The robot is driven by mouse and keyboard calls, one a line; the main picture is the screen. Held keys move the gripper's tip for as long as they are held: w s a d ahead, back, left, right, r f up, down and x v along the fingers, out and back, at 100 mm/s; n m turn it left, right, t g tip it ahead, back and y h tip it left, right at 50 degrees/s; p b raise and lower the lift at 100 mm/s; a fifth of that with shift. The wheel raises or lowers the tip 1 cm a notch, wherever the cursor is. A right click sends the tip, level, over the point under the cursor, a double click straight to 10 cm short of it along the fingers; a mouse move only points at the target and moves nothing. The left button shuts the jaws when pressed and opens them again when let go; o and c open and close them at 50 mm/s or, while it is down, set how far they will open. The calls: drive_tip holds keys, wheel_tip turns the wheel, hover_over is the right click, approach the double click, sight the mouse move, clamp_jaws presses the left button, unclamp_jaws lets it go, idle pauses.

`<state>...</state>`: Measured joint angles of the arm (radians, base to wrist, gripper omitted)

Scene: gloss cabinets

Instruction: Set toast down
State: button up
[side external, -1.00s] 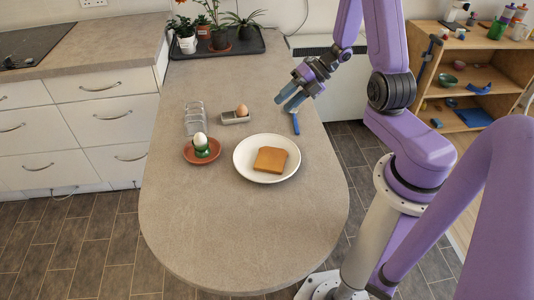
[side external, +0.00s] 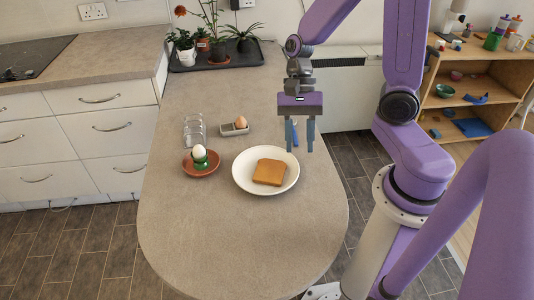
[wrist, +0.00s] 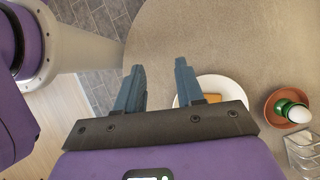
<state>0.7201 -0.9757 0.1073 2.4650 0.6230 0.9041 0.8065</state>
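The brown slice of toast (side external: 269,172) lies flat on the white plate (side external: 240,182) on the worktop. In the wrist view the toast (wrist: 213,98) and plate (wrist: 230,85) are partly hidden by my gripper. My gripper (side external: 300,148) points down, with its two blue-grey fingers apart and nothing between them. In the side view it appears just above and right of the plate's far edge, and it looks clear of the toast. In the wrist view the fingertips (wrist: 160,68) lie left of the plate.
A white egg in a green cup (side external: 200,157) stands on a terracotta dish (side external: 188,168) left of the plate. The near worktop is clear.

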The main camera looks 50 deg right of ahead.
drive_tip(key=s+r+n+t+h, duration=0.2)
drive_tip(key=s+n, duration=0.2)
drive_tip(key=n, duration=0.8)
drive_tip(key=s+r+n+t+h, duration=0.2)
drive_tip(key=s+n, duration=0.3)
drive_tip(key=n, duration=0.7)
drive_tip(key=shift+a+r, duration=0.35)
drive_tip(key=shift+r, duration=0.1)
